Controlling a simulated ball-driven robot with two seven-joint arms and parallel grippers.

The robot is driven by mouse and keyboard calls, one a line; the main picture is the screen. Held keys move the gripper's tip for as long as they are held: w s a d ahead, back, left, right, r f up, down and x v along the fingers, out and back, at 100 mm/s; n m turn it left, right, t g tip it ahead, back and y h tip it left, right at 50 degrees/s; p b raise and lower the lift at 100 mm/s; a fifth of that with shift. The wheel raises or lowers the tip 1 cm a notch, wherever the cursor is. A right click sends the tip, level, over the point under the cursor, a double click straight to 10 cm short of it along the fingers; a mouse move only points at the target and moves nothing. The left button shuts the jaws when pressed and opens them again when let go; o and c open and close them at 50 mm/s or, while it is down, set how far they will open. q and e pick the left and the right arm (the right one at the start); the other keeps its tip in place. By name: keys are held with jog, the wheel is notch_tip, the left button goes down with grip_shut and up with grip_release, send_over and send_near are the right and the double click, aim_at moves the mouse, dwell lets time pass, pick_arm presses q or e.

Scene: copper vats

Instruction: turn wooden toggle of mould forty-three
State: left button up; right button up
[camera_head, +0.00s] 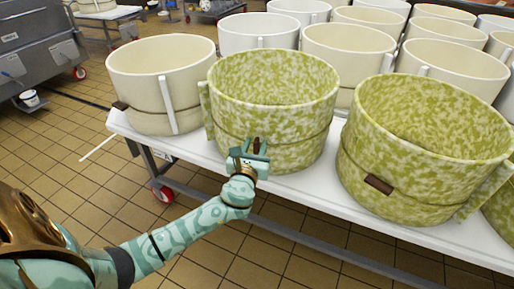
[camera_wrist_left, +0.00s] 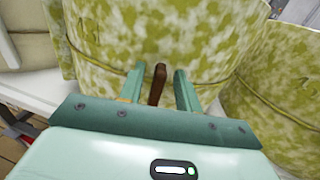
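A green-mottled mould (camera_head: 272,95) stands on the white table, with a thin cord around its lower wall. It fills the upper middle of the left wrist view (camera_wrist_left: 150,35). Its brown wooden toggle (camera_wrist_left: 157,84) points nearly upright, slightly tilted. My left gripper (camera_head: 248,150) is at the front of this mould. In the left wrist view the gripper (camera_wrist_left: 159,90) is open, one finger on each side of the toggle, with a visible gap on both sides. My right gripper is not in view.
A second green-mottled mould (camera_head: 425,140) stands close on the right, with a brown toggle (camera_head: 379,184) lying across its wall. A cream mould (camera_head: 160,85) stands at left. Several cream moulds fill the table behind. The tiled floor (camera_head: 95,190) before the white table (camera_head: 300,186) is clear.

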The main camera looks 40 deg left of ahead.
pick_arm(q)
jog(key=shift+w, duration=0.1)
grip_shut()
